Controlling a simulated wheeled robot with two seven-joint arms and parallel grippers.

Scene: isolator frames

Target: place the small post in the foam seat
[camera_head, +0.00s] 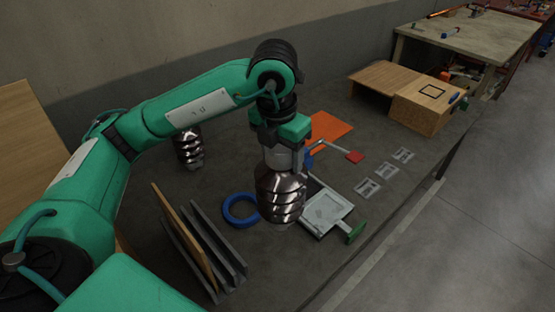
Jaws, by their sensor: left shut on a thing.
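My left gripper (283,136) points down over the middle of the dark table and is shut on the pale top of a shiny, ribbed metal post (281,195). The post hangs upright and hides part of the table behind it. A second ribbed metal post (189,149) stands further back, behind my left arm. A blue ring (229,218) lies flat just left of the held post. I cannot tell which thing is the foam seat. My right gripper is not in view.
A grey tray (318,227) with a green handle (356,232) lies right of the held post. A slotted rack (226,258) holds an upright board at front left. A wooden box (425,105) stands beyond.

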